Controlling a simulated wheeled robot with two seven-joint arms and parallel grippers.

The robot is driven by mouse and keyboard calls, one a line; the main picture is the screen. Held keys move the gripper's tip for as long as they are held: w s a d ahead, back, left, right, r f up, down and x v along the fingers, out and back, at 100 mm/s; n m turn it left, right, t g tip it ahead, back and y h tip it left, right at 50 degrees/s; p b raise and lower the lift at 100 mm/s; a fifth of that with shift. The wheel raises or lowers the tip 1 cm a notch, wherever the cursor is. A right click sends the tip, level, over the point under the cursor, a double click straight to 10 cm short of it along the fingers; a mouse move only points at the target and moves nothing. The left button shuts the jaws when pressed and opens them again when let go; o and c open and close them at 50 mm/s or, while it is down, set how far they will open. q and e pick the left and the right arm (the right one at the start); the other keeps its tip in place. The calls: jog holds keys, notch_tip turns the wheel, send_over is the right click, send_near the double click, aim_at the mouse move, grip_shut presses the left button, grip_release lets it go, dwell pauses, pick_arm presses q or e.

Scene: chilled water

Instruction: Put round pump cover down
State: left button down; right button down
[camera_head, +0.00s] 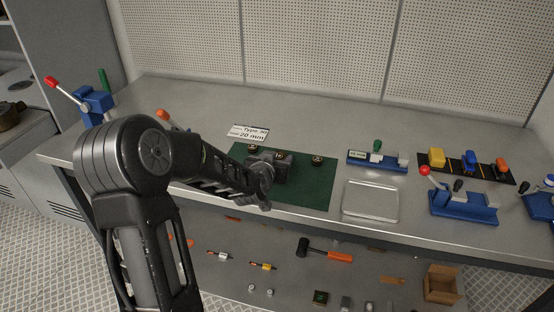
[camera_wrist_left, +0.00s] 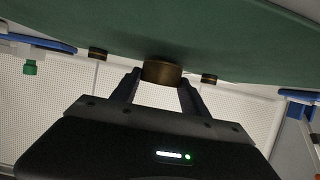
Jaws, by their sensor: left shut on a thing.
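The round pump cover (camera_wrist_left: 162,72) is a short brass-brown cylinder between the fingers of my left gripper (camera_wrist_left: 160,88) in the left wrist view, which is upside down. In the head view my left gripper (camera_head: 280,158) is over the green mat (camera_head: 318,190), with the cover small and dark at its fingertips. It is shut on the cover. The cover is at or very close to the mat; I cannot tell whether it touches. Two similar round pieces stand on the mat, one on the left (camera_head: 252,156) and one on the right (camera_head: 317,160). My right gripper is not in view.
A white label card (camera_head: 249,133) lies behind the mat. A clear tray (camera_head: 371,201) is to its right. A blue and grey device with a green knob (camera_head: 376,158) and a blue clamp with a red ball (camera_head: 463,204) stand further right.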

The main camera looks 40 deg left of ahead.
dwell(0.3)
pick_arm(q)
jog(key=shift+f, duration=0.2)
jog(key=c, duration=0.6)
grip_release()
jog(key=shift+r, duration=0.1)
jog(key=shift+r, duration=0.1)
jog(key=b+v, duration=0.1)
jog(key=v, duration=1.1)
jog(key=shift+d, duration=0.1)
jog(key=shift+s+f, duration=0.1)
jog(key=shift+f, duration=0.1)
